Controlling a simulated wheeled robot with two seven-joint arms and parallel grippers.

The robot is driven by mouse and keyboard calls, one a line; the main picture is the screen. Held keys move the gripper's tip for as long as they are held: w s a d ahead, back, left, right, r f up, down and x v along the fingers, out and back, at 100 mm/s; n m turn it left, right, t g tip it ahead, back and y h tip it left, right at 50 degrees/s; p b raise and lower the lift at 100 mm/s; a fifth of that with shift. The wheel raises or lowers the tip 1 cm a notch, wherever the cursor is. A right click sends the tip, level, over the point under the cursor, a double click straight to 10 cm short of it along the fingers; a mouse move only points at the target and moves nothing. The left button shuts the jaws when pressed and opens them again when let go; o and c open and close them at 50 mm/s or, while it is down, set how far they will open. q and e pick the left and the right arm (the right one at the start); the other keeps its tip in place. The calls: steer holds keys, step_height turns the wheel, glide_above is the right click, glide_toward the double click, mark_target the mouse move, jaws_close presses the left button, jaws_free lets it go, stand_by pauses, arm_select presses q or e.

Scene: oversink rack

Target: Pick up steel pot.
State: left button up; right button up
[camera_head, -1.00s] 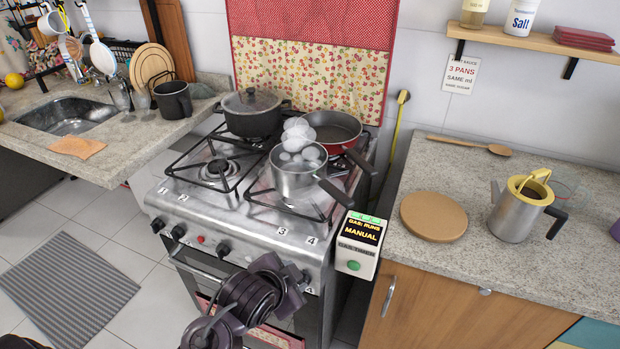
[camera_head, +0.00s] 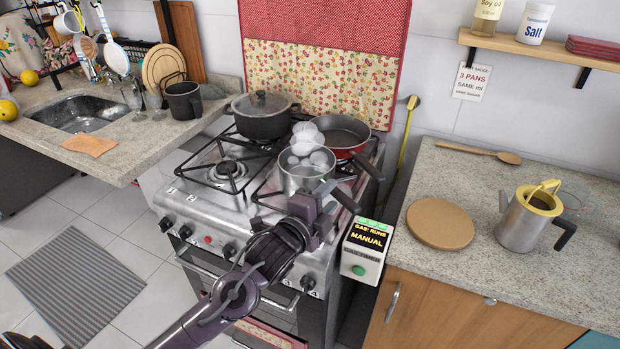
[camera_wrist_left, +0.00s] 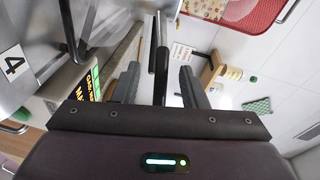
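The steel pot (camera_head: 302,181) sits on the front right burner of the stove, with pale steam puffs above it and its dark handle (camera_head: 345,199) pointing toward the front right. My left gripper (camera_head: 322,212) is just in front of the pot, by the handle. In the left wrist view the two fingers (camera_wrist_left: 159,82) are apart, and a dark bar that looks like the pot's handle (camera_wrist_left: 160,52) lies between them. I cannot tell whether the fingers touch it.
A dark lidded pot (camera_head: 262,118) and a red pan (camera_head: 337,137) stand on the back burners. A gas timer box (camera_head: 363,252) is at the stove's front right corner. The right counter holds a round board (camera_head: 440,223) and a steel jug (camera_head: 524,225).

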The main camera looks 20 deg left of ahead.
arm_select(q)
steer(key=w+p, duration=0.1)
steer(key=w, duration=0.3)
steer(key=shift+a, duration=0.15)
steer(key=shift+w+f, duration=0.25)
steer(key=shift+w, duration=0.25)
jaws_close()
steer(key=shift+r, duration=0.1)
